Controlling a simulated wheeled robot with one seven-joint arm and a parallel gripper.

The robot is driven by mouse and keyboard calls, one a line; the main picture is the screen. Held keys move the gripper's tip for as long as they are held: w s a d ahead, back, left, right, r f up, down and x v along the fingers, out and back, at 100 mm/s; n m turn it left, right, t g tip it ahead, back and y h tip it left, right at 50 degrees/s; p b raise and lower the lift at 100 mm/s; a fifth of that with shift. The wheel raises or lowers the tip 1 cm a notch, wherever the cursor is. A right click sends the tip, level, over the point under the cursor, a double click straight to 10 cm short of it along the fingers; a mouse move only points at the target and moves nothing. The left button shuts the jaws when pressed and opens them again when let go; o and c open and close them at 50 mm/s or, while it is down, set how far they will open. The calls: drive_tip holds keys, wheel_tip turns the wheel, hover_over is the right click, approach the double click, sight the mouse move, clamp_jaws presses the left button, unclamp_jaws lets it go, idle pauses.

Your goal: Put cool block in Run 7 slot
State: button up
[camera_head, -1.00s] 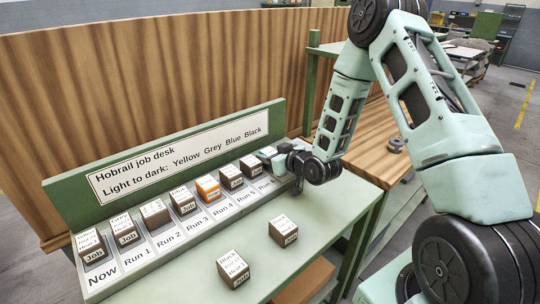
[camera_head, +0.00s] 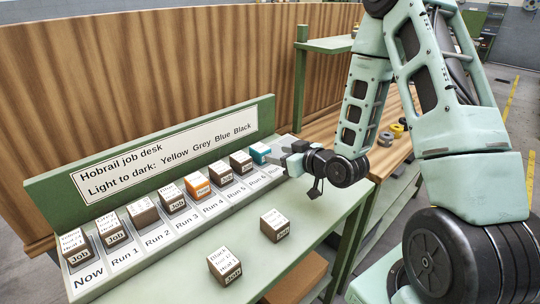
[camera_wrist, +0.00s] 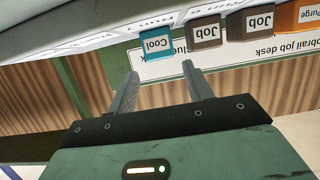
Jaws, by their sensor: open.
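Two loose Job blocks (camera_head: 224,265) (camera_head: 274,225) stand on the green desk in front. A green sign board (camera_head: 150,155) rises behind the rack.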

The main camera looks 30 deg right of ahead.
drive_tip(key=a+n+g+p, duration=0.1)
drive_tip(key=a, duration=0.2)
drive_tip(key=s+a+r+g+p, duration=0.1)
drive_tip(key=a+g+p, duration=0.1)
drive_tip(key=a, duration=0.1)
drive_tip(key=s+a+r+n+g+y+p, duration=0.1)
drive_tip(key=a, duration=0.2)
drive_tip(key=shift+r+n+p, duration=0.25)
drive_tip(key=shift+n+p, duration=0.05)
drive_tip(key=shift+p, duration=0.05)
drive_tip(key=s+a+r+n+g+h, duration=0.1)
drive_tip(key=s+a+r+g, duration=0.25)
drive_tip(key=s+a, duration=0.3)
drive_tip(key=s+a+r+n+g+h, duration=0.1)
drive_tip(key=s+a+r+g, duration=0.25)
drive_tip(key=s+a, duration=0.35)
drive_tip(key=s+a+r+n+g+h, duration=0.1)
drive_tip(key=s+r+g, duration=0.2)
drive_tip(key=s, duration=1)
drive_tip(key=shift+r, duration=0.45)
drive_tip(key=shift+s, duration=0.1)
